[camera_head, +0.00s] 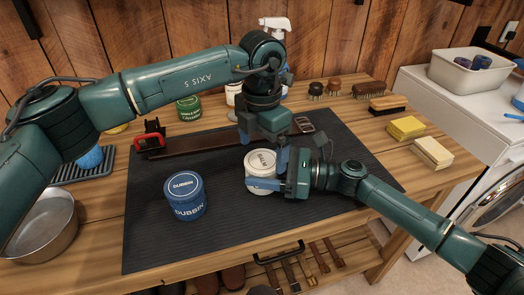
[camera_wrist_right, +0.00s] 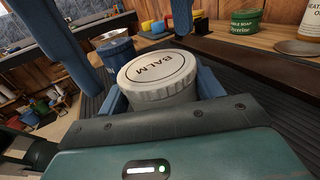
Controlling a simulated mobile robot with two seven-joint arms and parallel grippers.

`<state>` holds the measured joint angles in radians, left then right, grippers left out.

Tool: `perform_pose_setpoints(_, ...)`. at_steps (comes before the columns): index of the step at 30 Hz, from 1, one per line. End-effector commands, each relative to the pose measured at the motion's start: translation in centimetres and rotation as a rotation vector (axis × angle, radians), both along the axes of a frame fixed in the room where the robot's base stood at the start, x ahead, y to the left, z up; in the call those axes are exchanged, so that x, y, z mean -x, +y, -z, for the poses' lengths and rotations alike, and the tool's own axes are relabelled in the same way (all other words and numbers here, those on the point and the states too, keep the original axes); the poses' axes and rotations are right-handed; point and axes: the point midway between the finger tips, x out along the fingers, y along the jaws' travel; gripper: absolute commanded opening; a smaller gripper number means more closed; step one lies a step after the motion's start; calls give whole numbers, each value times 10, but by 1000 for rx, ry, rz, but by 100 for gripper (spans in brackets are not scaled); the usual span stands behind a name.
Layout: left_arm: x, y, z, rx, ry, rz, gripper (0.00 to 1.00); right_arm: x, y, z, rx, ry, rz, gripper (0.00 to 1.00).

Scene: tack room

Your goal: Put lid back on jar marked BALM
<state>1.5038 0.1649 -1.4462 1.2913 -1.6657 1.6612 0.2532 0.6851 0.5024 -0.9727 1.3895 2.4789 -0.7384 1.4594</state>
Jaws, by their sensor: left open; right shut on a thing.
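The white jar (camera_wrist_right: 172,106) stands on the dark mat. A white ribbed lid (camera_head: 261,160) marked BALM rests on its top, and the lid also shows in the right wrist view (camera_wrist_right: 158,68). The lid looks roughly level; I cannot tell whether it is fully seated. My right gripper (camera_head: 264,174) comes from the right and is shut on the jar, with a blue finger on either side. My left gripper (camera_head: 263,146) points down just above the lid, open. Its fingers stand apart in the right wrist view, with the lid below and between them.
A blue DUBBIN jar (camera_head: 186,197) stands left on the mat (camera_head: 150,240). A strap (camera_head: 205,142) with a red clamp (camera_head: 150,138) lies behind. A green tin (camera_head: 189,108), brushes (camera_head: 374,89) and sponges (camera_head: 405,128) line the bench. A metal bowl (camera_head: 42,225) is at left. The mat's front is clear.

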Motion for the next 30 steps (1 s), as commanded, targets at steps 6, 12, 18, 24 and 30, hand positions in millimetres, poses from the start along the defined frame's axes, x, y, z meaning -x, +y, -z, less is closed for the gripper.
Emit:
perform_pose_setpoints(6,-1,-1,-49,1,-5,0,93,0,0,1,1,1,0,2)
perform_pose_setpoints(12,0,-1,-85,0,-4,1,93,0,0,1,1,1,0,2)
perform_pose_setpoints(18,0,0,-101,-1,-1,0,93,0,0,1,1,1,0,2)
perform_pose_setpoints(24,0,0,-102,-1,-1,1,93,0,0,1,1,1,0,2)
perform_pose_setpoints(30,0,0,-102,-1,-1,1,93,0,0,1,1,1,0,74)
